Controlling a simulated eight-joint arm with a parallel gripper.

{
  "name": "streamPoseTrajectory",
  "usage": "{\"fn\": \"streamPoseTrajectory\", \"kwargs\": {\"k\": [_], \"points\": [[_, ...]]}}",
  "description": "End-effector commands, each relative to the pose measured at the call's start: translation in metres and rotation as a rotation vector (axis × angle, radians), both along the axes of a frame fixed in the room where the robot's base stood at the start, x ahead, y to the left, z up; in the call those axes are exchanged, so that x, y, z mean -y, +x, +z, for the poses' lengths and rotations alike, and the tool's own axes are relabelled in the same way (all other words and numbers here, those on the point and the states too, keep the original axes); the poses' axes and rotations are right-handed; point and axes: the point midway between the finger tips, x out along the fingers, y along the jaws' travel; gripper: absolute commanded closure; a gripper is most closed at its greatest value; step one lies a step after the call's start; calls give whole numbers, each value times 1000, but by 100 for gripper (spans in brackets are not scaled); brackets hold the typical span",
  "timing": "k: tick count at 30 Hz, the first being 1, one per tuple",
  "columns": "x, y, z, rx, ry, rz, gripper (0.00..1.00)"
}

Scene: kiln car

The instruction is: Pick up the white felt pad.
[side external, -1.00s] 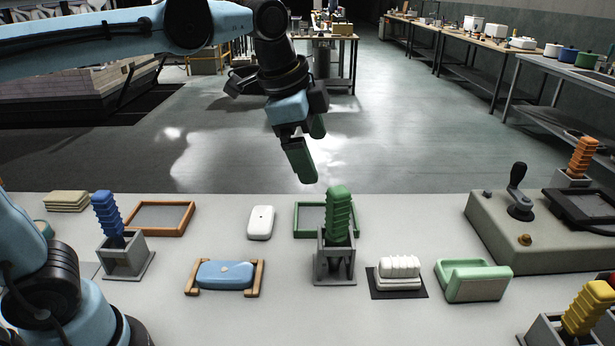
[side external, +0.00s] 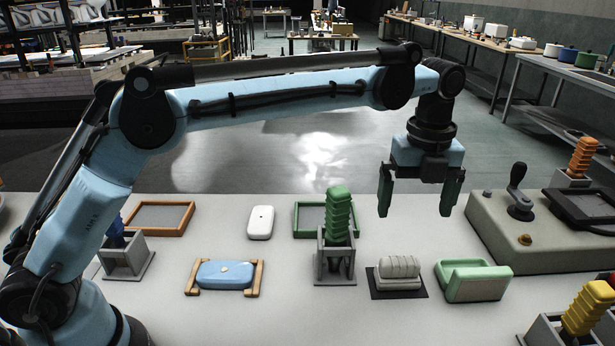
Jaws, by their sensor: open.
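Two white things could be the felt pad, and I cannot tell for sure which is. One is a flat, rounded white block (side external: 260,222) with a small dark mark, lying bare on the table behind the blue pad. The other is a ribbed whitish piece (side external: 399,268) on a grey block over a dark square, at the front right of centre; it looks greyer now. My gripper (side external: 415,208) points straight down, its two green fingers wide apart with nothing between them. In the picture it hangs above the ribbed piece, well clear of the table.
A green ribbed piece (side external: 339,216) stands upright in a grey holder, left of my gripper. A green tray (side external: 472,281) and a control box with a lever (side external: 519,205) lie to the right. A blue pad (side external: 224,274) sits between wooden rails. Orange (side external: 137,233) and green frames lie behind.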

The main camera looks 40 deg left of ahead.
Motion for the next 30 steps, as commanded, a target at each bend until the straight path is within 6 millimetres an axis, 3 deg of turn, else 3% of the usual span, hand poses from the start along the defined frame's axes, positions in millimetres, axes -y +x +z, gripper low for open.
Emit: {"fn": "streamPoseTrajectory", "kwargs": {"k": [3,11,19,30], "points": [[0,0,-18,1,-1,2,0],[0,0,-41,1,-1,4,0],[-1,0,-83,2,-1,4,0],[-3,2,-117,2,-1,5,0]]}}
